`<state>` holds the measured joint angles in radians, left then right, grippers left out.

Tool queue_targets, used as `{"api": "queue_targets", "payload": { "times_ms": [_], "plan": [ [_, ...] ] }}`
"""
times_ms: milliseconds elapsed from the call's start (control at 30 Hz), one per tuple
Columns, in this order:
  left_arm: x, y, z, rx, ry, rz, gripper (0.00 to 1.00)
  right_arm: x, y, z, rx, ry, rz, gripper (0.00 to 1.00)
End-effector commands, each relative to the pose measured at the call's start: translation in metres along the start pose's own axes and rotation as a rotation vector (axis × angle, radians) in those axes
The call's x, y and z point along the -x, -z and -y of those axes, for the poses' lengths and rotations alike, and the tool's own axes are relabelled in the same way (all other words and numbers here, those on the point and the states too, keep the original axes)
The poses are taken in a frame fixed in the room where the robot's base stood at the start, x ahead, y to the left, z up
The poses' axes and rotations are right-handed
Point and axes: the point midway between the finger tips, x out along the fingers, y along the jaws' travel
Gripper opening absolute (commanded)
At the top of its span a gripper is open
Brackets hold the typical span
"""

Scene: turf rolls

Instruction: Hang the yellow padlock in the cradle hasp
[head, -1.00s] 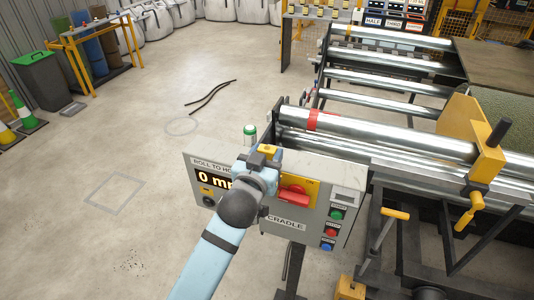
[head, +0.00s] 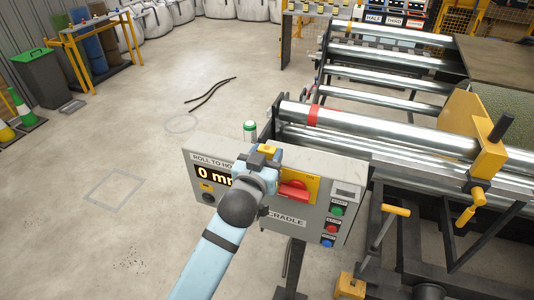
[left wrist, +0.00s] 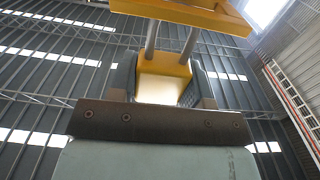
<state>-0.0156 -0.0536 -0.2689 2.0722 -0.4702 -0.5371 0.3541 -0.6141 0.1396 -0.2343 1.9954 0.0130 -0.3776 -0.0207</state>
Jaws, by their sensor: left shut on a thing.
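The yellow padlock (left wrist: 163,80) is between the two dark fingers of my left gripper (left wrist: 165,88), which is shut on it. Its two grey shackle legs rise from the body toward a yellow plate (left wrist: 185,12) overhead in the left wrist view. The shackle's top is hidden, so I cannot tell whether it passes through the hasp. In the head view, the padlock's yellow top (head: 268,149) shows at my left gripper (head: 262,158), in front of the cradle panel (head: 330,170). A red handle on a yellow plate (head: 313,186) is just right of it. My right gripper is out of view.
The panel has a display (head: 212,177) and several coloured buttons (head: 334,225). Steel rollers (head: 390,130) and a yellow bracket (head: 485,160) stand behind and right. A green-capped bottle (head: 250,131) is behind the panel.

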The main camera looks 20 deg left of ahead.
Motion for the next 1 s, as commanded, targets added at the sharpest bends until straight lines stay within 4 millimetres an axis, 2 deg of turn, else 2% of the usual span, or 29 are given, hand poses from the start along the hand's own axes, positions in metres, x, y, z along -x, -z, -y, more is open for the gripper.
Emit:
{"api": "queue_targets", "payload": {
  "times_ms": [1000],
  "plan": [
    [0.0,-0.027,-0.001,0.003,0.0,0.002,0.18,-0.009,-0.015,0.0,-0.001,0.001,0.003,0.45]
  ]
}}
